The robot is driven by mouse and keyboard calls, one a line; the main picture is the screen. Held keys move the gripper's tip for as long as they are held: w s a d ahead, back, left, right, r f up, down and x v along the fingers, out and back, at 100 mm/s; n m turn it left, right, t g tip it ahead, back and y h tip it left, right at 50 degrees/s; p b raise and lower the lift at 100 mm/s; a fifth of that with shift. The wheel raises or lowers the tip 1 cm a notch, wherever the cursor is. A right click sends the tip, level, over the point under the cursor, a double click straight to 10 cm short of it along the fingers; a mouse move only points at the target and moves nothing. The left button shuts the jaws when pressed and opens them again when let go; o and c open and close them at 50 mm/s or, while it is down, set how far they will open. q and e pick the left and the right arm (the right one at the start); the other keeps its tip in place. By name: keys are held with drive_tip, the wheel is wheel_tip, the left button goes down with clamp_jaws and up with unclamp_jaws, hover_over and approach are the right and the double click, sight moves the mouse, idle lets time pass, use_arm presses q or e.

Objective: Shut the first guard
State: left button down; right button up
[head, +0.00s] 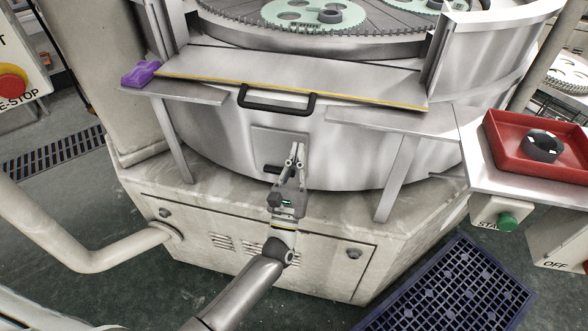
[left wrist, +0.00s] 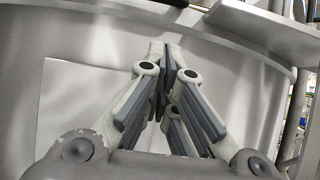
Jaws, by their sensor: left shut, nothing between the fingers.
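The guard (head: 300,75) is a pale metal panel with a yellow-striped front edge. It lies folded down and outward between two uprights at the front of the round lapping machine, leaving the opening above it clear. Its black bar handle (head: 278,102) hangs at the front edge. My left gripper (head: 296,150) is shut and empty, below the handle and in front of the drum wall, apart from the handle. In the left wrist view its fingers (left wrist: 160,60) point at the drum wall, with a dark piece, probably the handle (left wrist: 170,2), at the top edge. My right gripper is out of view.
A square plate (head: 268,137) with a dark grip is on the drum behind my gripper. Metal ledges flank the guard; a purple object (head: 141,74) lies on the left one. A red tray (head: 555,163) with a dark ring stands at right. A blue grate (head: 455,290) lies on the floor.

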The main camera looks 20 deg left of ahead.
use_arm(q)
drive_tip(key=r+p, duration=0.1)
drive_tip(key=w+r, duration=0.1)
drive_tip(key=r, duration=0.1)
drive_tip(key=w+r+p, duration=0.1)
drive_tip(key=shift+w+a+r+p, duration=0.1)
drive_tip(key=shift+w+r+p, duration=0.05)
drive_tip(key=shift+r+p, duration=0.25)
drive_tip(key=shift+r, duration=0.1)
